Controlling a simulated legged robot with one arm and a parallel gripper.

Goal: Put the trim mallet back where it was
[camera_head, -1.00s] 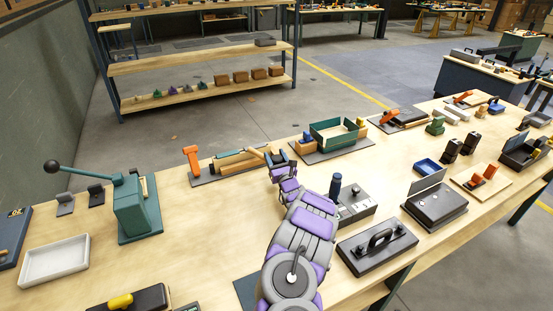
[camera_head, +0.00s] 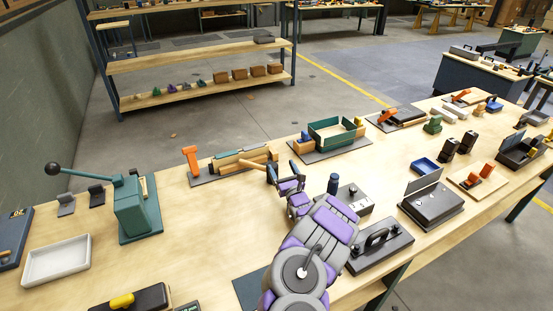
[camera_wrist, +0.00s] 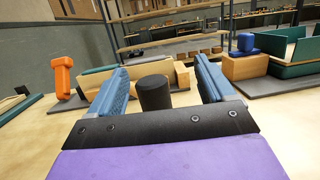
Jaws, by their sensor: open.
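My gripper (camera_head: 285,169) is open over the table, just in front of the orange-clamp fixture. A light wooden piece (camera_head: 256,165), possibly part of the trim mallet, slants from the fixture's right end toward the left finger. In the wrist view my two blue fingers (camera_wrist: 160,74) stand apart. A black cylinder (camera_wrist: 155,93) shows between them, with the gripper's black bar hiding its lower part. It may be the mallet's head or grip; I cannot tell whether a finger touches it.
The fixture has an orange clamp (camera_head: 191,160) and wooden and teal bars. A green open box (camera_head: 335,133) stands behind to the right. A black case with a handle (camera_head: 379,247) and a teal lever press (camera_head: 133,205) stand on the table. Bare tabletop lies left of my arm.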

